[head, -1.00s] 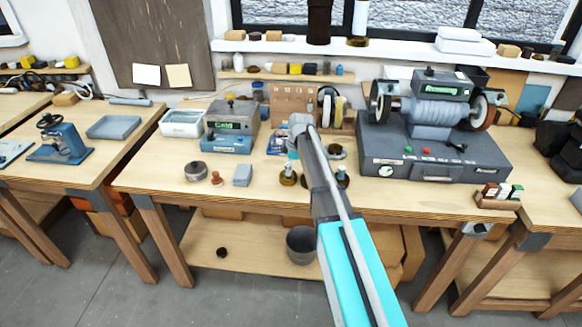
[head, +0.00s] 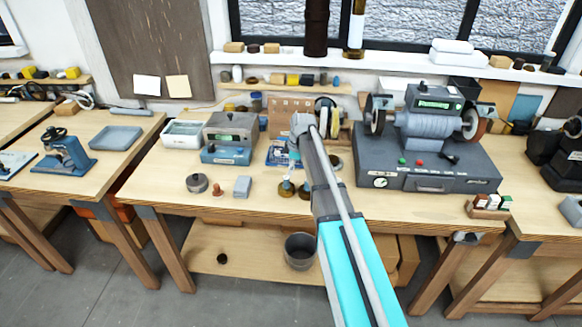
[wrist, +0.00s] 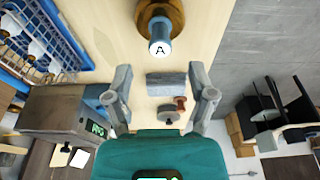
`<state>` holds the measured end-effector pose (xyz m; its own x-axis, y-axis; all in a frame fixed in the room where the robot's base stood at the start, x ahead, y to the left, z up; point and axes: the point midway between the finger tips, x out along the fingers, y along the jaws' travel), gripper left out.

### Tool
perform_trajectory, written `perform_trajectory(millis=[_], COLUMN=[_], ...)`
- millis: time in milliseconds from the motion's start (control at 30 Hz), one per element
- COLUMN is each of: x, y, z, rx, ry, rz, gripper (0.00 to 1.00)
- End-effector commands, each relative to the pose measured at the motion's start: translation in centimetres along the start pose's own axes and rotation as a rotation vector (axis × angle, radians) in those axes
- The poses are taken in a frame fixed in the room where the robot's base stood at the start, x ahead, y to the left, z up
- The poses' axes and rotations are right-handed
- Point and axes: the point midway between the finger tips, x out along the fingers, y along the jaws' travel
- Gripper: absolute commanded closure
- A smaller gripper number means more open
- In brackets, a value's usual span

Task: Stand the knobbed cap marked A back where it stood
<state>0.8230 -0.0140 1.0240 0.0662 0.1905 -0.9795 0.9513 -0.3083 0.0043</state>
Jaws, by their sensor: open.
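The knobbed cap marked A (wrist: 160,48) shows at the top middle of the wrist view, a brown-gold round base with a blue knob and a white end lettered A. It appears upright on the wooden bench. My gripper (wrist: 160,74) is open, its two grey fingers apart; the cap lies beyond the fingertips, with nothing held between them.
A grey block (head: 242,187), reddish stamp (head: 217,189) and round tin (head: 197,183) stand left of the caps. A blue rack (wrist: 75,45) is close by in the wrist view. A grinder (head: 430,125) stands at right. The bench front has some bare wood.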

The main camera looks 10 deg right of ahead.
Motion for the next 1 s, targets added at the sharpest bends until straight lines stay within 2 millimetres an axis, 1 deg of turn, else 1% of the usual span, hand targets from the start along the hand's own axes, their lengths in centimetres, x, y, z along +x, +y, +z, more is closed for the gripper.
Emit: perform_trajectory(millis=[33,500,700,1000], x=[-0.9,-4.7,-5.6,-5.9], y=[0.0,0.0,0.0,0.0], z=[-0.1,-0.1,0.0,0.0], rx=[0.0,0.001,0.001,0.001], ry=[0.0,0.0,0.0,0.0], rz=[0.0,0.0,0.0,0.0], gripper=[0.28,0.28,0.28,0.28])
